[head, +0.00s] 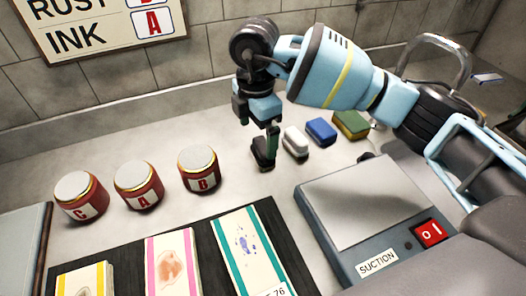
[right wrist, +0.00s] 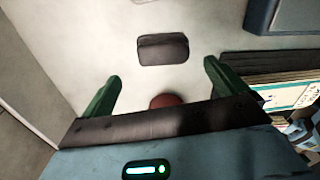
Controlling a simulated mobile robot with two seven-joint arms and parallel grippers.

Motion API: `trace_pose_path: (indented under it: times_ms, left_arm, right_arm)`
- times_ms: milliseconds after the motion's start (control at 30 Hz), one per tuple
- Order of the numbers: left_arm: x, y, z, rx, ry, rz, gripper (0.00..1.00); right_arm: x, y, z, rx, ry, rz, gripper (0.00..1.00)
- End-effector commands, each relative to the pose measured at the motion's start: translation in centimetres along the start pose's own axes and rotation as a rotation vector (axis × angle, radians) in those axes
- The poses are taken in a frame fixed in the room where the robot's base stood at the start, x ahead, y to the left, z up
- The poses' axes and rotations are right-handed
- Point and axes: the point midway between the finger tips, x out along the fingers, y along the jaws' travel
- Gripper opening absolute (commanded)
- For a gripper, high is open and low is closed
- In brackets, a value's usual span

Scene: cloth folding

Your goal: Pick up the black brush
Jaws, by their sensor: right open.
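The black brush (head: 261,155) lies on the counter at the left end of a row of brushes, partly hidden behind my right gripper (head: 271,140). In the right wrist view the brush (right wrist: 163,49) is a dark rounded block, beyond and roughly centred between the two green fingers. My right gripper (right wrist: 162,72) is open and points down above the brush, with nothing between its fingers. My left gripper is not in view.
A white brush (head: 295,141), a blue brush (head: 321,131) and a green-yellow sponge (head: 351,124) stand to the right. The suction box (head: 312,208) is in front of them. Red-labelled jars (head: 137,184) stand left. Cloth cards (head: 250,246) lie on a dark tray (head: 204,254).

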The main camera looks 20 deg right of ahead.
Motion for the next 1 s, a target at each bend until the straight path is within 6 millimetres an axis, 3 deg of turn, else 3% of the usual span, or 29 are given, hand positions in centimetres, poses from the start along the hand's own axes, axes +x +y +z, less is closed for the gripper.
trace_pose_path:
  times_ms: [400, 667, 1000]
  left_arm:
    - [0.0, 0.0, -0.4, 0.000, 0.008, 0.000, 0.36]
    - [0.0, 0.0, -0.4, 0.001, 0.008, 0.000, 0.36]
    - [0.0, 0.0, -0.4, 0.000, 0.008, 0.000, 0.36]
  right_arm:
    - [4.7, -0.8, 0.8, -0.001, -0.001, -0.002, 0.97]
    - [5.1, -0.7, 0.8, -0.001, 0.000, 0.000, 0.97]
    - [5.1, -0.7, 0.8, -0.001, -0.001, 0.000, 0.54]
